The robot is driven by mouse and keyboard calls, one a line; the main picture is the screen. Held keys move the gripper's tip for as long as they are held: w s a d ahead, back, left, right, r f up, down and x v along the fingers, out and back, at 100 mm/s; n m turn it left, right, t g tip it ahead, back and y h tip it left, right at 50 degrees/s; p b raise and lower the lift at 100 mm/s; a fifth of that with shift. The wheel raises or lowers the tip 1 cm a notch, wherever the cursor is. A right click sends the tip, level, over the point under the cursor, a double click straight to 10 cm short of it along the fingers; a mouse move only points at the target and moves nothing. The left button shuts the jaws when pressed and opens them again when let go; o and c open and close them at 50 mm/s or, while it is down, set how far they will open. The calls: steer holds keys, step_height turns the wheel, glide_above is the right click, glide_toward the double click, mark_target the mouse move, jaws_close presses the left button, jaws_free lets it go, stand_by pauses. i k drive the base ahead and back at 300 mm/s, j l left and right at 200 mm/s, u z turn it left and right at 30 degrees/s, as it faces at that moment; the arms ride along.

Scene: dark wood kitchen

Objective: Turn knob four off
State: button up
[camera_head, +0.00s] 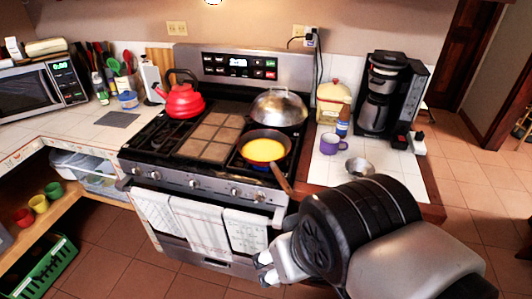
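The stove's knobs run in a row along its front panel. A knob (235,193) right of the middle looks like the fourth from the left, and another knob (258,197) is to its right. I cannot read their settings. A pan (264,147) with yellow contents sits on the front right burner, and a blue glow shows under it. My gripper (266,268) is low at the front of the stove, below and right of these knobs. Its two light tips look apart and empty. It touches no knob that I can see.
The pan's handle (282,180) sticks out over the front right edge. Towels (205,224) hang on the oven door below the knobs. A red kettle (184,101) and a domed lid (279,107) stand on the stove. A purple mug (331,144) and a metal bowl (360,167) are on the right counter.

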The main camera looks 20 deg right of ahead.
mark_target(259, 196)
steer(key=i+z, duration=0.2)
steer(key=i, duration=0.85)
